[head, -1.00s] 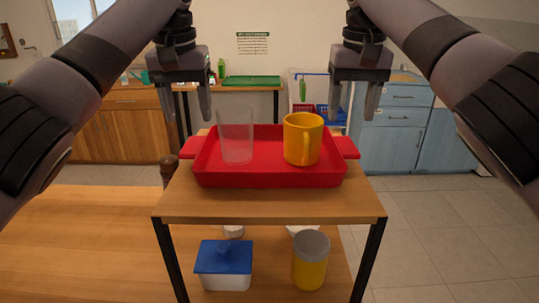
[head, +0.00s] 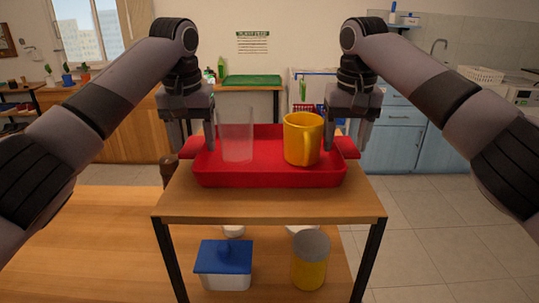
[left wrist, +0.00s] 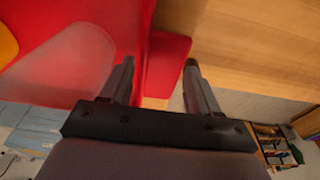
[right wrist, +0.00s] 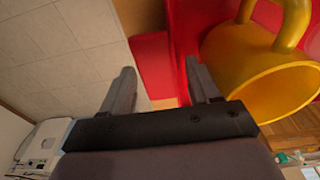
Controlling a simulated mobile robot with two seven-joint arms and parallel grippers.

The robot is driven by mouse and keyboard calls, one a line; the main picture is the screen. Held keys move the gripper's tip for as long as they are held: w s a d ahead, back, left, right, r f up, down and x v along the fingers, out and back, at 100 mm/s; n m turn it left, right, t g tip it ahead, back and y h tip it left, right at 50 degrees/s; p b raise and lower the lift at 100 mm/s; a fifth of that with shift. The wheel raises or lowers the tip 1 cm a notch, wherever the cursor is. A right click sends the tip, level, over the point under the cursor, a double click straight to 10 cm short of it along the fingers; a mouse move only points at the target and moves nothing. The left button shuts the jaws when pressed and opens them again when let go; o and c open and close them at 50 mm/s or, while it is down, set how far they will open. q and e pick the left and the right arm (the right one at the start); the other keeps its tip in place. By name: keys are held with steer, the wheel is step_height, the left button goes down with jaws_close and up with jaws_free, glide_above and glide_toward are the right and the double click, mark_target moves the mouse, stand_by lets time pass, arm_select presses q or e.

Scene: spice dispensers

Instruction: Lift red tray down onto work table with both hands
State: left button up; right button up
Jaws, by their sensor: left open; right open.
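The red tray (head: 270,178) lies flat on the top of a small wooden shelf stand. A clear glass (head: 236,135) stands in its left part and a yellow mug (head: 302,139) in its right part. My left gripper (head: 195,143) is open at the tray's left handle; the left wrist view shows the handle (left wrist: 168,62) between its fingers. My right gripper (head: 352,142) is open at the right handle (head: 347,147); the right wrist view shows that handle (right wrist: 150,65) between the fingers. Neither gripper is closed on its handle.
The stand's top (head: 270,205) has bare wood in front of the tray. A blue-lidded box (head: 223,265) and a yellow jar (head: 310,262) stand on its lower shelf. A wooden table surface (head: 80,240) spreads at the left. A green tray (head: 250,80) lies on a far counter.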

arm_select(q)
steer(key=c, duration=1)
arm_select(e)
steer(key=c, duration=1)
arm_select(q)
steer(key=shift+r, duration=0.1)
arm_select(e)
steer(key=shift+r, duration=0.15)
